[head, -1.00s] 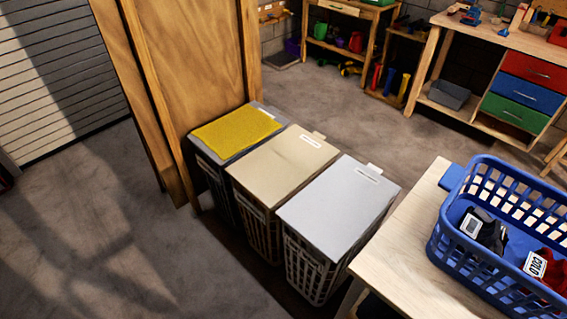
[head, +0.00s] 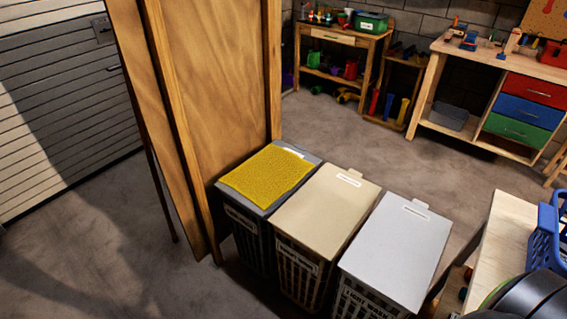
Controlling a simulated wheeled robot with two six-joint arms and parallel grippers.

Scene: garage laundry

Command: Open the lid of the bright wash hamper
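Three slatted wash hampers stand in a row, all with lids shut. The left one (head: 250,237) is dark grey, with a yellow cloth (head: 268,174) on its lid. The middle one has a beige lid (head: 325,209). The right one has a pale grey-white lid (head: 395,250) with a tab at its back edge. Neither of my grippers is in view.
A wooden panel (head: 215,110) stands behind and left of the hampers. A pale table (head: 500,235) with a blue basket (head: 546,240) is at the right. A workbench (head: 495,60) and shelf (head: 340,45) stand at the back. Floor at left is clear.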

